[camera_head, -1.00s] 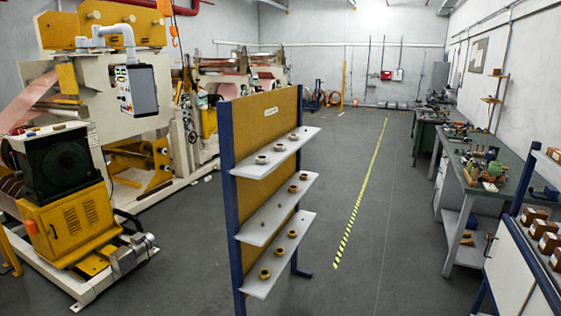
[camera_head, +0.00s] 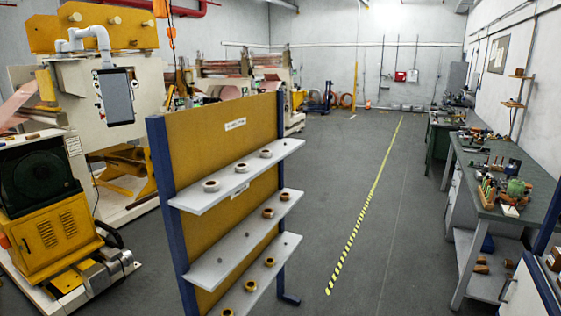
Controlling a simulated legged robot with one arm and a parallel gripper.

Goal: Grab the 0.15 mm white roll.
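A shelf rack with a yellow back panel (camera_head: 215,130) and blue posts stands in the centre left of the head view. Its top shelf (camera_head: 190,201) carries three pale whitish rolls: one at the near end (camera_head: 211,186), one in the middle (camera_head: 242,167) and one further back (camera_head: 266,153). A small label (camera_head: 236,124) is on the panel above them; its text is too small to read, so I cannot tell which roll is 0.15 mm. My gripper is not in view.
Yellow and cream machinery (camera_head: 50,225) stands at the left. A cluttered workbench (camera_head: 470,200) runs along the right wall. Open grey floor with a yellow-black striped line (camera_head: 355,245) lies between the rack and the bench.

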